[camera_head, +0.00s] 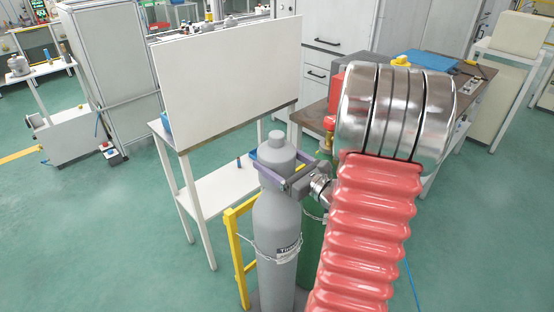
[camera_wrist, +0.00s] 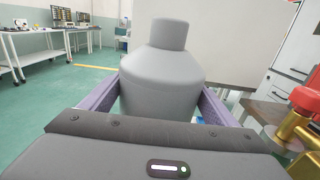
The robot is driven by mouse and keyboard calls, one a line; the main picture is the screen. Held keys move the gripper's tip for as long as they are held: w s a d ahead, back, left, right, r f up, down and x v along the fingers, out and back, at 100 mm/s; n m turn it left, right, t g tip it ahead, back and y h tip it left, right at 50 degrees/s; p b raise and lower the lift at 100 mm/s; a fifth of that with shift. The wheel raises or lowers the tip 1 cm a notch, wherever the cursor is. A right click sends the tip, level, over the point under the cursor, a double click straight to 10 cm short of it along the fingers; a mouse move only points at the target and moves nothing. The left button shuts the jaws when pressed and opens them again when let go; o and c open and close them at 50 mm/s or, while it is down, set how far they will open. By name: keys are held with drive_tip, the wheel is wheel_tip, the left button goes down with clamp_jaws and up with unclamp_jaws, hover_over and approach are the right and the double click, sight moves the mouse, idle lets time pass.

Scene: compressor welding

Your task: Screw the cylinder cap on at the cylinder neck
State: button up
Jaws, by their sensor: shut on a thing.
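The grey cylinder cap (camera_head: 277,146) is a domed cap with a narrower round top, upright at the top of the grey gas cylinder (camera_head: 276,222). My gripper (camera_head: 280,172) has its purple fingers on either side of the cap and is shut on it. In the wrist view the cap (camera_wrist: 165,72) stands upright between the two fingers of my gripper (camera_wrist: 160,90). The cylinder neck is hidden by the cap and fingers, so I cannot tell how far the cap is threaded on.
A chain (camera_head: 272,254) and a yellow frame (camera_head: 236,262) hold the grey cylinder. A green cylinder (camera_head: 312,240) stands close on its right. A white table with an upright panel (camera_head: 228,82) is behind. A brown workbench (camera_head: 312,118) is at right. Open green floor lies left.

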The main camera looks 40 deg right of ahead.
drive_tip(key=o, duration=1.4)
drive_tip(key=s, duration=1.3)
drive_tip(key=shift+s+d, duration=0.3)
drive_tip(key=shift+s, duration=0.1)
drive_tip(key=shift+f, duration=0.1)
